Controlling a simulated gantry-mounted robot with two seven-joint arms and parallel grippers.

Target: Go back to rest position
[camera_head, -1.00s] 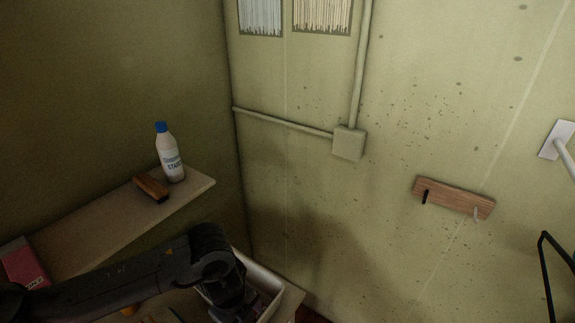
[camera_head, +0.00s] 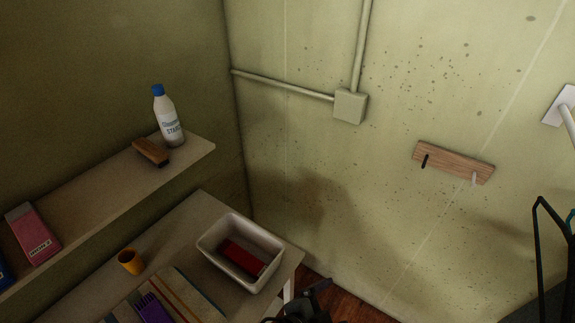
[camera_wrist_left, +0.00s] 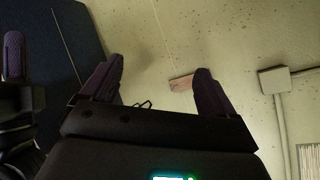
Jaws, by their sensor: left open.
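My left gripper (camera_wrist_left: 157,88) shows in the left wrist view with its two purple-padded fingers wide apart and nothing between them. Beyond the fingers is the bare wall with the wooden hook rack (camera_wrist_left: 181,83).
A white bin (camera_head: 212,252) holding a red box (camera_head: 241,257) stands on the table (camera_head: 196,213) beside an orange cup (camera_head: 130,262). The shelf (camera_head: 90,205) carries a starch bottle (camera_head: 169,122), a brush (camera_head: 150,152) and a pink box (camera_head: 33,234). A black frame (camera_head: 540,245) stands at right.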

